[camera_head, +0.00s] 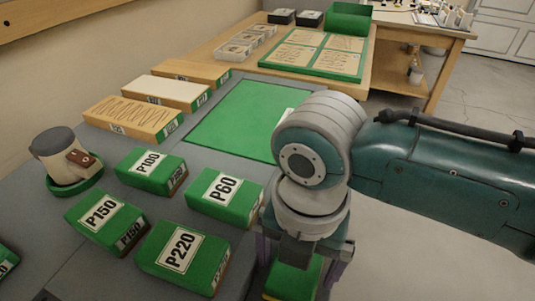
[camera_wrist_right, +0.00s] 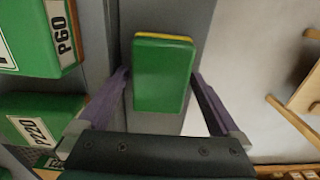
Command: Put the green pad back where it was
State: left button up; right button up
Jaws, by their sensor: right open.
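The green pad (camera_wrist_right: 162,75), with a yellow layer along its far edge, lies on the grey bench edge strip in the right wrist view. In the head view, part of it (camera_head: 295,279) shows below my right wrist. My right gripper (camera_wrist_right: 160,88) is open, with one purple finger on each side of the pad. I see gaps between fingers and pad, so it is not gripped. In the head view my right gripper (camera_head: 303,266) is partly hidden by its own wrist. My left gripper is not in view.
Green blocks labelled P60 (camera_head: 225,198), P100 (camera_head: 152,170), P150 (camera_head: 105,220) and P220 (camera_head: 182,254) stand left of my gripper. A mug-like container (camera_head: 62,158) sits at left. Wooden-sided blocks (camera_head: 132,117) line the wall side.

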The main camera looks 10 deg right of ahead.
pick_arm(q)
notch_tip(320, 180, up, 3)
jog(key=p, duration=0.2)
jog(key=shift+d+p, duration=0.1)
jog(key=shift+p, duration=0.3)
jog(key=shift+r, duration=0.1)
pick_arm(e)
notch_tip(320, 180, up, 12)
jog(key=s+a+f+m+t+y, duration=0.1)
jog(key=s+m+t+y, duration=0.15)
jog(key=s+m, duration=0.75)
jog(key=s+d+m+t+h, duration=0.1)
jog(key=s+d+m+h, duration=0.1)
jog(key=d+m, duration=1.2)
pick_arm(q)
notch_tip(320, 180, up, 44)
jog(key=p, duration=4.4)
pick_arm(e)
jog(key=a+r+m, duration=0.1)
jog(key=a+r, duration=0.1)
jog(key=r, duration=2)
jog(key=a+r+m, duration=0.1)
jog(key=r+m, duration=0.1)
jog(key=r, duration=2.1)
jog(key=shift+a, duration=0.35)
